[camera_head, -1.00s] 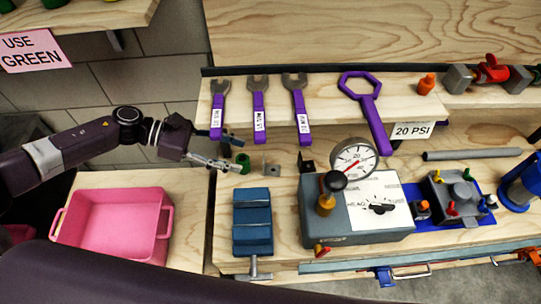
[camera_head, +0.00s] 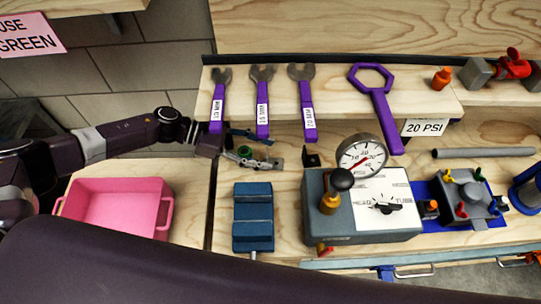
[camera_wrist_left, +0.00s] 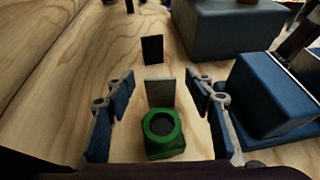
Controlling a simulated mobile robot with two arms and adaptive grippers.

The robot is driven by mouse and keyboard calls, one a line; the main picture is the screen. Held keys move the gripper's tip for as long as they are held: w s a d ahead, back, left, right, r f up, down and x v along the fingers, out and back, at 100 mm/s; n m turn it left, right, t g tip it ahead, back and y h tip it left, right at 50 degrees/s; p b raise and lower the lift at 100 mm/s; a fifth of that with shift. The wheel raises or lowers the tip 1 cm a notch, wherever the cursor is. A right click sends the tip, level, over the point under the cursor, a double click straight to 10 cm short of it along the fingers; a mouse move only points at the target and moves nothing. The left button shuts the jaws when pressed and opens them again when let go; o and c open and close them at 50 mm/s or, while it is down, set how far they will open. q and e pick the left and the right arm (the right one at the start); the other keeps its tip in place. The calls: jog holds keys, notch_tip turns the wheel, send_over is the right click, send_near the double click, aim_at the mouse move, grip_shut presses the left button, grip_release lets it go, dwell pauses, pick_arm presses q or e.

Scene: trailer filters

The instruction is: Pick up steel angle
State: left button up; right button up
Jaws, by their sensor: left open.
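The steel angle (camera_wrist_left: 160,92) shows in the left wrist view as an upright grey plate, just beyond a green ring-topped piece (camera_wrist_left: 164,137). My left gripper (camera_wrist_left: 160,84) is open, with its blue-padded fingers on either side of the green piece and reaching toward the plate's sides. It holds nothing. In the head view the left gripper (camera_head: 268,150) is over the bench with the green piece (camera_head: 244,152) between its fingers; the steel angle is largely hidden there by the lower finger. A black angle (camera_head: 312,156) stands to the right, also seen farther off in the wrist view (camera_wrist_left: 152,49). My right gripper is not in view.
A blue vise (camera_head: 253,217) and a grey gauge box (camera_head: 335,222) stand in front and to the right. Purple wrenches (camera_head: 262,105) lie on the shelf behind. A pink bin (camera_head: 115,207) is at the left.

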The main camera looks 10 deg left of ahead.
pick_arm(q)
jog(key=shift+d+f, duration=0.25)
jog(key=shift+d, duration=0.25)
jog(key=c, duration=1.2)
jog(key=shift+c, duration=0.7)
jog(key=shift+r, duration=0.1)
jog(key=shift+r, duration=0.5)
notch_tip(320, 180, up, 5)
jog(key=shift+w+r+b, duration=0.1)
jog(key=shift+b, duration=0.5)
jog(key=s+a+b, duration=0.2)
jog(key=a+b, duration=0.4)
jog(key=a, duration=1.2)
jog(key=shift+r+b, duration=0.3)
